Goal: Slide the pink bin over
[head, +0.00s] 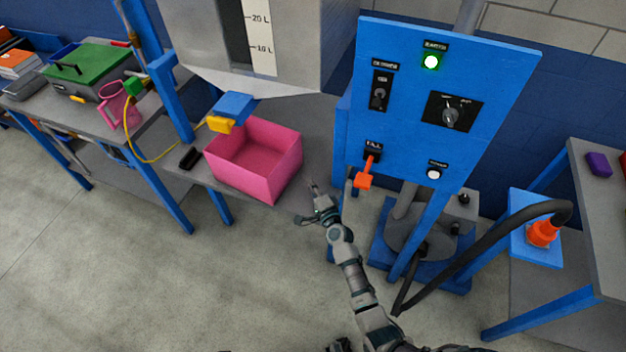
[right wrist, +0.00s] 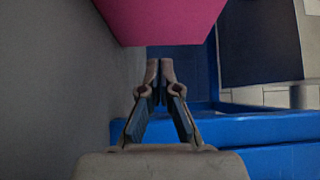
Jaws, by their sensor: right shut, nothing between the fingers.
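The pink bin (head: 276,180) is an open, empty-looking box on a grey shelf (head: 210,177), below a dispenser spout. My right gripper (head: 315,188) is just right of the bin, close to its right side, with the arm rising from the bottom of the head view. In the right wrist view the gripper's fingers (right wrist: 160,68) are together with nothing between them. The bin (right wrist: 165,18) shows above the fingertips there, with a small apparent gap. My left gripper is not in view.
A grey hopper (head: 293,45) with a level scale hangs above the bin. A blue control panel (head: 415,105) with an orange lever (head: 366,178) stands right of it. A black block (head: 190,158) lies left of the bin. A bench (head: 75,108) with a green-lidded box (head: 90,68) is further left.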

